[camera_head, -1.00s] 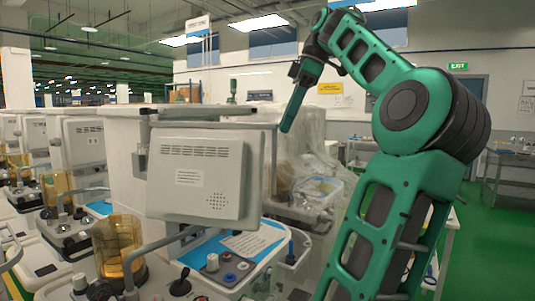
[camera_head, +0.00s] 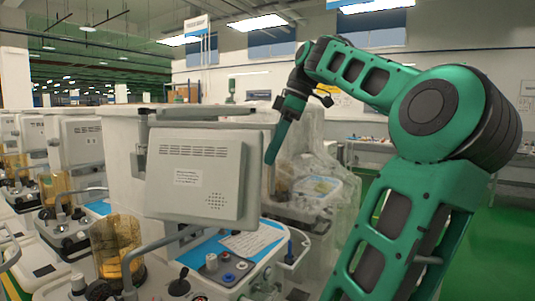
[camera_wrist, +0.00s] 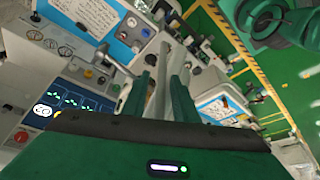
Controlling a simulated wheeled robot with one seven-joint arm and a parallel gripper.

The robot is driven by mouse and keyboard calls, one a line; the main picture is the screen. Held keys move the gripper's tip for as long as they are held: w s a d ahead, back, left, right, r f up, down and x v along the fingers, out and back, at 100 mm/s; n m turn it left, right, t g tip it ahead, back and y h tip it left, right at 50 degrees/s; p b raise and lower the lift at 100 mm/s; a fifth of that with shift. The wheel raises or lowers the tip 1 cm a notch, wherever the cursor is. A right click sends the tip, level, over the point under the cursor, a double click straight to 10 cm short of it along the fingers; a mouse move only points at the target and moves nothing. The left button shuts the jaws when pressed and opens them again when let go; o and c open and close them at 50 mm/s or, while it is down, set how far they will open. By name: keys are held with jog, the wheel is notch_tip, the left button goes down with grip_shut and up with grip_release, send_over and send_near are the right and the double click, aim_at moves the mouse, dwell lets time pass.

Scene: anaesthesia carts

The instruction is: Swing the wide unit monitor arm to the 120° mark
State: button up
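The wide unit's monitor (camera_head: 195,182) is a pale grey box seen from behind, held in front of the white cart by a grey arm (camera_head: 178,246). My gripper (camera_head: 271,158) is beside the monitor's right edge, pointing down. In the wrist view my gripper (camera_wrist: 160,90) has its two green fingers apart, with a pale grey bar (camera_wrist: 159,85) between them and gaps showing on both sides. Whether that bar is part of the monitor I cannot tell. A dark screen with green traces (camera_wrist: 75,98) shows at lower left there. No angle mark is readable.
A blue-topped panel with knobs (camera_head: 228,265) and an amber cylinder (camera_head: 118,246) sit below the monitor. A plastic-covered unit (camera_head: 315,170) stands close on the right. More carts with monitors (camera_head: 75,143) line the left. Green floor (camera_head: 495,235) is open at right.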

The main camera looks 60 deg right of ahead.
grip_shut()
jog(key=shift+a, duration=0.1)
